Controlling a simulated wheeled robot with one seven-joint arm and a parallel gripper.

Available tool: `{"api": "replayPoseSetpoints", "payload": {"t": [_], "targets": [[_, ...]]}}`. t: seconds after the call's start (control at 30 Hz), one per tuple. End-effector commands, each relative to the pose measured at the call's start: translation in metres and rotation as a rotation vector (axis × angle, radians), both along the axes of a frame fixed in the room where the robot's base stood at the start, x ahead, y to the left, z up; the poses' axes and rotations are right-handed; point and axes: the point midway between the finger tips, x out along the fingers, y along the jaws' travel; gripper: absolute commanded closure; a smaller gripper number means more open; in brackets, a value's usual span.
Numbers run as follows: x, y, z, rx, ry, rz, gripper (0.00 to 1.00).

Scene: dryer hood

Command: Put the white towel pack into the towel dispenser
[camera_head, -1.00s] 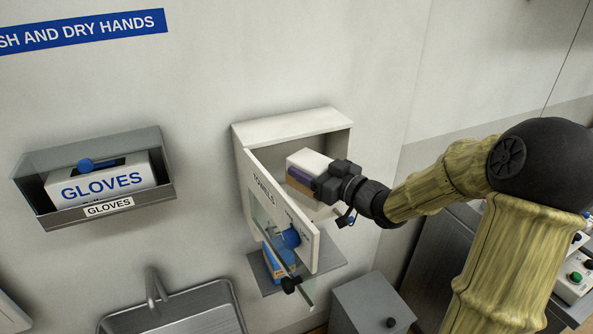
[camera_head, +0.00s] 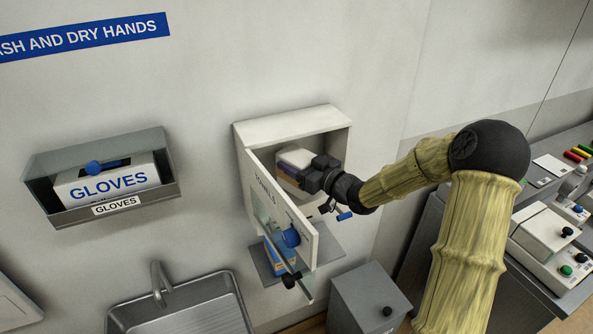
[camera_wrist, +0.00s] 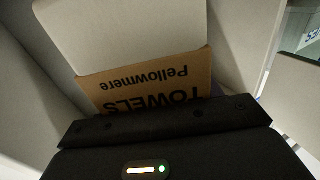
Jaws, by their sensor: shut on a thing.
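The white towel pack (camera_head: 297,157) is inside the open towel dispenser (camera_head: 290,127), partly hidden by the dispenser door and my gripper. In the wrist view the pack (camera_wrist: 120,30) shows a white top and a brown band reading "TOWELS Pellowmere", upside down. My gripper (camera_head: 312,175) is shut on the pack, with its wrist reaching in through the opening from the right. The dispenser door (camera_head: 278,212), lettered "TOWELS" with a blue knob, stands swung open to the left. The fingertips are hidden in the wrist view.
A glove box (camera_head: 110,183) sits in a wall holder at the left. A sink (camera_head: 180,300) is below. A shelf with a blue and orange box (camera_head: 279,258) is under the dispenser. A grey bin (camera_head: 368,298) stands below right. A bench with devices (camera_head: 550,240) is at the right.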

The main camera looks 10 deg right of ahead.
Motion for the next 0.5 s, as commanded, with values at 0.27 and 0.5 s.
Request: {"api": "replayPoseSetpoints", "payload": {"t": [0.27,0.5], "targets": [[0.0,0.0,-0.024,0.005,0.005,0.0,0.64],[0.004,0.001,-0.034,0.001,-0.001,-0.001,0.64]]}}
